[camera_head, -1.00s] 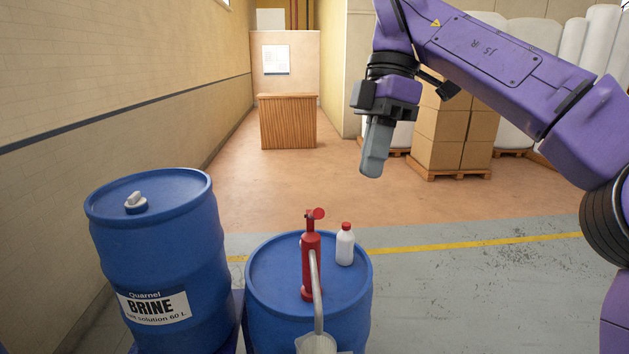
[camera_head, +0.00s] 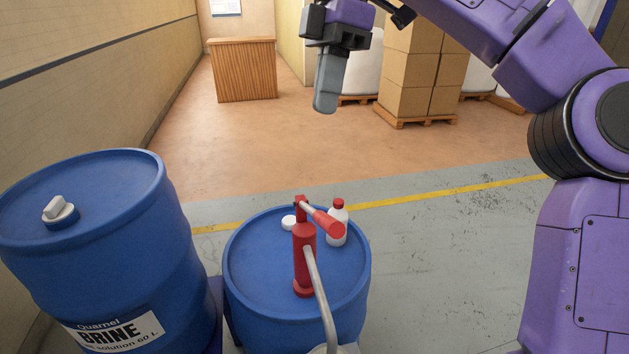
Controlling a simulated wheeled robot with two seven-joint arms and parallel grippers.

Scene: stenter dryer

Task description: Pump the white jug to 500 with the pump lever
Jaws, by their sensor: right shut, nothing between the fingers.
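A red hand pump (camera_head: 304,262) stands upright on the lid of the middle blue drum (camera_head: 262,270). Its pump lever (camera_head: 325,221), a pale rod with a red grip, points right and toward me. A grey spout pipe (camera_head: 320,290) bends from the pump down to the bottom edge. Only a pale sliver of the white jug (camera_head: 345,350) shows there, so its level and any reading are hidden. My right gripper (camera_head: 326,100) is shut and empty, with its fingers pointing down, in the air above and beyond the pump in the picture. My left gripper is out of view.
A white bottle with a red cap (camera_head: 337,228) and a white cap (camera_head: 289,222) are on the drum lid behind the pump. A blue brine drum (camera_head: 95,240) stands at left. Boxes on a pallet (camera_head: 420,75) and a wooden counter (camera_head: 243,70) stand farther back. Floor to the right is clear.

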